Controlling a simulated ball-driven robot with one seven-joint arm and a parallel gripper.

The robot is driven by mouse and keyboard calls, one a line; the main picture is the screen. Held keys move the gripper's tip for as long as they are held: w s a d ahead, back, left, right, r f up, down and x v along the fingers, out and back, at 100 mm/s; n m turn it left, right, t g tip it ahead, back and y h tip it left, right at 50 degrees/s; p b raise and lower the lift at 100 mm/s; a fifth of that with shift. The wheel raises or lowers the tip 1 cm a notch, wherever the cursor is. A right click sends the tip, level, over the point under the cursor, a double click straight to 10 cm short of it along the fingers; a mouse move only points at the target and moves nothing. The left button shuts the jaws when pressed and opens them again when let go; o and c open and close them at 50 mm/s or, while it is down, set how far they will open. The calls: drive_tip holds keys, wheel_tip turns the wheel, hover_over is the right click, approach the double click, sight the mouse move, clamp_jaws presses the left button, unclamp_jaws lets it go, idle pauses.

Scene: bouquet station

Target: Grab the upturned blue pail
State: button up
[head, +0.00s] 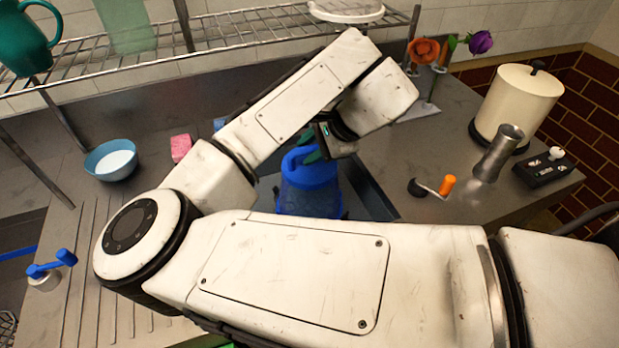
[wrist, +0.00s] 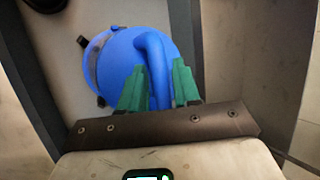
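The blue pail (head: 309,190) stands upturned in the sink, with its curved blue handle (head: 292,157) at the top. The wrist view shows the pail (wrist: 117,60) from above, with the handle (wrist: 152,46) arching toward me. My gripper (wrist: 158,72) has green fingers, one on each side of the handle. Any small gap between fingers and handle is too fine to make out, so whether they press on it is unclear. In the head view my gripper (head: 308,149) is at the pail's top, partly hidden by my wrist. My forearm hides the pail's lower part.
The sink's right wall (head: 365,190) is close beside the pail. A blue bowl (head: 111,160) and a pink sponge (head: 181,148) are on the left. A crank with an orange knob (head: 447,185), a steel cup (head: 498,153) and a cream canister (head: 518,101) stand right.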

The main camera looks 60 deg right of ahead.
drive_tip(key=shift+w+f, duration=0.2)
drive_tip(key=shift+f, duration=0.1)
drive_tip(key=shift+c, duration=0.2)
clamp_jaws()
